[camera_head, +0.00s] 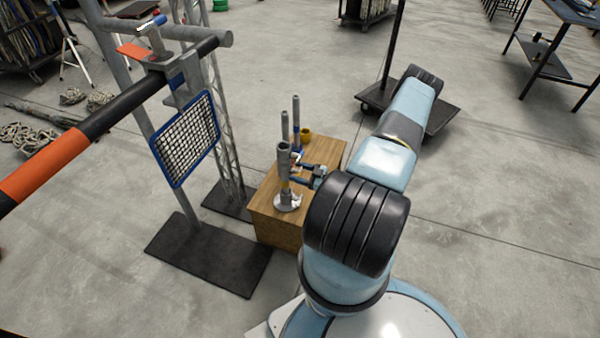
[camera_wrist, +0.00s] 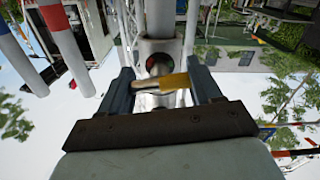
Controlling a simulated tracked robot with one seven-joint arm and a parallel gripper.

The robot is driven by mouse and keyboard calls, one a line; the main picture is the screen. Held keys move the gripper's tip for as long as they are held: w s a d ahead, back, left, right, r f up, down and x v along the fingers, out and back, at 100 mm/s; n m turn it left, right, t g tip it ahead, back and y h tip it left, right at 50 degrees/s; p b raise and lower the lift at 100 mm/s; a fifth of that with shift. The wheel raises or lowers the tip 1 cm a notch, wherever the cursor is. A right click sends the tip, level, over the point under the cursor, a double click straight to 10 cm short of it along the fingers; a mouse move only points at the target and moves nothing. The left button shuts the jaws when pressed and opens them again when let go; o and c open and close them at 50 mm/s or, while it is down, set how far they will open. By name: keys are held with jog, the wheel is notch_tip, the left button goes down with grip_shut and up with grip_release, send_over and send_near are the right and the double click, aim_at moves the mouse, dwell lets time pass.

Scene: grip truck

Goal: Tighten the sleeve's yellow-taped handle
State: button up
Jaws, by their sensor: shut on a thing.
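The sleeve (camera_wrist: 162,50) is a grey metal tube with a round opening, straight ahead in the wrist view. Its handle (camera_wrist: 175,81), wrapped in yellow tape at one end, lies crosswise in front of the sleeve. My gripper (camera_wrist: 162,82) has a dark finger on each side and is shut on the handle. In the head view the upright sleeve (camera_head: 284,160) stands on a round white base on a wooden box, and my gripper (camera_head: 304,168) reaches it from the right. The handle is too small to make out there.
The wooden box (camera_head: 326,155) also carries a second upright tube (camera_head: 296,118) and a yellow cup (camera_head: 306,135) behind. A metal stand with a blue-framed mesh panel (camera_head: 186,138) and a striped bar (camera_head: 60,165) stands left.

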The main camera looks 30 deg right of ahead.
jog(key=o, duration=0.7)
jog(key=shift+s+f, duration=0.15)
jog(key=o, duration=0.4)
jog(key=shift+c, duration=0.2)
jog(key=v, duration=1.3)
jog(key=shift+s+d, duration=0.2)
jog(key=shift+d, duration=0.05)
